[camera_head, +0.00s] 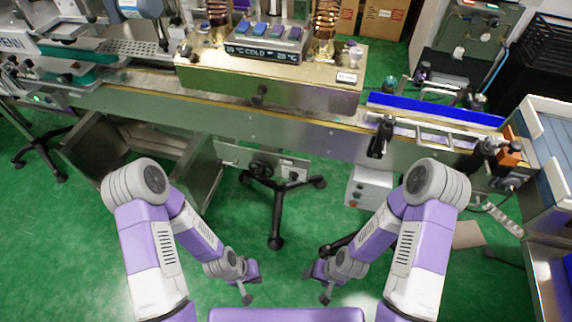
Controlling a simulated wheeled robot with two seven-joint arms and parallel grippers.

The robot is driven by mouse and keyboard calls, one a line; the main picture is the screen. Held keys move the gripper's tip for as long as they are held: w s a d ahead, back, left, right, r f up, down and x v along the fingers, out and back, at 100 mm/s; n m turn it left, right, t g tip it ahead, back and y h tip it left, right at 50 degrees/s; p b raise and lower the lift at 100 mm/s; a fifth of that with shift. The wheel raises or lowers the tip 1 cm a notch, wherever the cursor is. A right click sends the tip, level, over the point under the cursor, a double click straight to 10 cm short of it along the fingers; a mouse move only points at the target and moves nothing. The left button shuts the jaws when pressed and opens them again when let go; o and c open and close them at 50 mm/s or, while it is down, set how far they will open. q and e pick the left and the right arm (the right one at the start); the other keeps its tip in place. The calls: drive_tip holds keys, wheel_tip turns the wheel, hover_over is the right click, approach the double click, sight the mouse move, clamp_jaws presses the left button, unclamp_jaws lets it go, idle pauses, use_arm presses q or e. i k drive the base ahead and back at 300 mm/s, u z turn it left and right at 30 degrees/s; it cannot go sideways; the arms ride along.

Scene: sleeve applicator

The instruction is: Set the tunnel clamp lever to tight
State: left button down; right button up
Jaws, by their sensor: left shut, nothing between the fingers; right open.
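The heat tunnel (215,80) is a brass-coloured box over the conveyor, with a display reading COLD between two temperatures. A small dark knob or lever (259,96) sits on its front face; I cannot tell for certain that it is the clamp lever, nor read its setting. My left gripper (246,291) is low in front of the conveyor, small in view, shut and empty. My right gripper (322,290) is at about the same height to its right, open and empty. Both are well apart from the tunnel.
The long metal conveyor (225,118) crosses the view. A black clamp-like part (380,137) stands on its front edge at right, near a blue rail (435,108). A black wheeled stand (275,205) and a grey box (369,187) are below.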

sight(220, 162)
drive_tip(key=z, duration=2.5)
drive_tip(key=k, duration=1.15)
drive_tip(key=u, duration=1.5)
drive_tip(key=i, duration=0.55)
